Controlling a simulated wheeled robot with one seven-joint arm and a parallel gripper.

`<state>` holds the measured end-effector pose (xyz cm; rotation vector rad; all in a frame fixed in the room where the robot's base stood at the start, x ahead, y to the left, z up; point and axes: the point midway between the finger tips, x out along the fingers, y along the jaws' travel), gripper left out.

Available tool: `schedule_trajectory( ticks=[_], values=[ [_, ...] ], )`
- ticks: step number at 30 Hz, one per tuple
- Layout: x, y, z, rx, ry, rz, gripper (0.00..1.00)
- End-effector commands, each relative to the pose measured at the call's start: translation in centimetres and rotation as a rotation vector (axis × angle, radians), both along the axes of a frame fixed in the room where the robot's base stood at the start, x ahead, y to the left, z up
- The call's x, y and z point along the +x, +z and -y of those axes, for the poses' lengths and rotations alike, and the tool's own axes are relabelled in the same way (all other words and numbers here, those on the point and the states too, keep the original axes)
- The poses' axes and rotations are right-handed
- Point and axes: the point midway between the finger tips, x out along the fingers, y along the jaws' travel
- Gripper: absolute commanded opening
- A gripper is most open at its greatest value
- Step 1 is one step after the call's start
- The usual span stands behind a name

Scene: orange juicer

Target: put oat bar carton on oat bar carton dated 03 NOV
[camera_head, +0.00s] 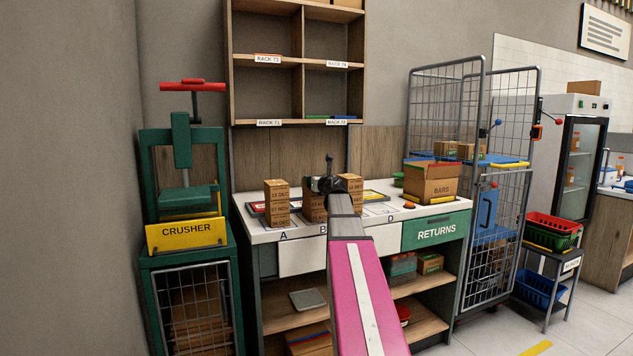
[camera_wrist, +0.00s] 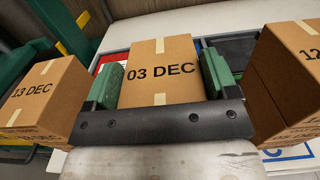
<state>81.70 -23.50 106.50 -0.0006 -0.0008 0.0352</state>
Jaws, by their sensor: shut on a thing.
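My gripper (camera_wrist: 160,85) has its green fingers shut on a carton dated 03 DEC (camera_wrist: 160,52). In the wrist view a carton dated 13 DEC (camera_wrist: 48,85) stands to its left, and another carton (camera_wrist: 285,70), its date cut off, to its right. In the head view my gripper (camera_head: 324,185) is above the counter at the middle cartons (camera_head: 313,208), which it partly hides. A stack of several cartons (camera_head: 277,205) stands at A, with 13 DEC on top. Another stack (camera_head: 351,186) stands right of my gripper, partly hidden by my arm. I cannot make out 03 NOV on any carton.
The white counter (camera_head: 262,238) has lettered places. A box marked BARS (camera_head: 430,188) stands at its right, above the RETURNS panel (camera_head: 436,232). The green crusher (camera_head: 182,190) is at the left and a wire cage (camera_head: 440,110) at the right. Neighbouring stacks flank my gripper closely.

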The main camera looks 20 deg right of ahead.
Motion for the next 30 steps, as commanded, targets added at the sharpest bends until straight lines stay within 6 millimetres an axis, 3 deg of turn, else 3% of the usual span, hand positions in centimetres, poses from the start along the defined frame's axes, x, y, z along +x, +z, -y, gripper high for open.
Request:
schedule_trajectory(
  ticks=[1, 3, 12, 16, 20, 30],
  values=[
    [0.0, -0.1, 0.0, 0.0, 0.0, 0.0, 0.86],
    [0.0, 0.0, 0.0, 0.0, 0.0, 0.0, 1.0],
    [0.0, 0.1, 0.0, 0.0, 0.0, 0.0, 1.0],
    [-1.1, 0.1, 0.0, 0.0, 0.0, 0.0, 1.0],
    [-2.9, 0.0, 0.0, 0.0, -0.001, 0.0, 1.0],
    [-9.6, 0.1, 0.2, 0.0, -0.002, 0.001, 1.0]
  ],
)
